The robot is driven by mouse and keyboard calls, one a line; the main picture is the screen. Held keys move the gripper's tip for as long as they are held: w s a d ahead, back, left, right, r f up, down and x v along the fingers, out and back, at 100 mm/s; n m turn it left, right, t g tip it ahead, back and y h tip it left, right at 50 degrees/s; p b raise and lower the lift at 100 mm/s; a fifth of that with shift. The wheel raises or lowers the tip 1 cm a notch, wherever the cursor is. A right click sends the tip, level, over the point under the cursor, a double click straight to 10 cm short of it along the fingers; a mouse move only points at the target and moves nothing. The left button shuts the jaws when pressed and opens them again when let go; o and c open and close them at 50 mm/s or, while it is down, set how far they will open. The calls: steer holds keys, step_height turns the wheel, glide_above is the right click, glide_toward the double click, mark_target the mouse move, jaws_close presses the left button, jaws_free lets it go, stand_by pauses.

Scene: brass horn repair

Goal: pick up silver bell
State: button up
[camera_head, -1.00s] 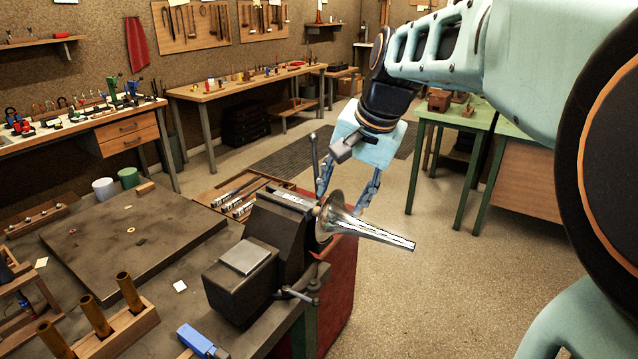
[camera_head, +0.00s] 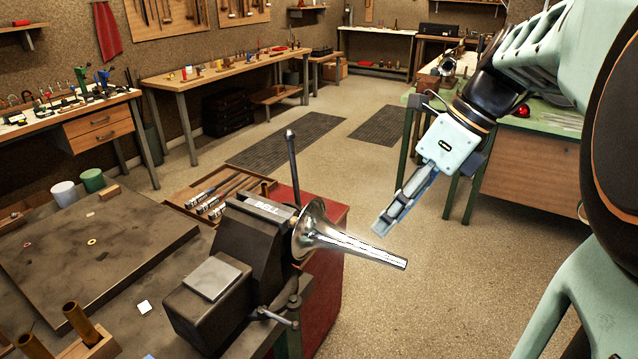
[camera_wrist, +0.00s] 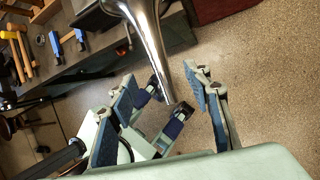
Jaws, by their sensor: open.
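The silver bell (camera_head: 340,238) is a shiny flared horn. Its wide rim is at the jaws of the dark vise (camera_head: 250,240) and its narrow tube points right and slightly down. My gripper (camera_head: 382,230) is just above the tube in the head view, pointing down and left, with a small visible gap. In the wrist view the bell (camera_wrist: 155,50) runs down from the top, and its narrow end appears between the spread fingers of my gripper (camera_wrist: 163,82). The fingers are open and not closed on it. How far they are from it in depth is hard to tell.
The vise stands on a dark workbench (camera_head: 90,245) beside a red cabinet (camera_head: 325,290). A wooden tray of tools (camera_head: 180,198) lies behind it. The vise's upright handle (camera_head: 292,165) rises near the bell. A green table (camera_head: 540,118) is at the right. The floor between is clear.

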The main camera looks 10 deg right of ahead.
mark_target(369, 243)
steer(key=x, duration=0.9)
steer(key=shift+s+a+f+b, duration=0.15)
steer(key=shift+a+b, duration=0.1)
steer(key=shift+b, duration=0.15)
steer(key=shift+c, duration=0.3)
jaws_close()
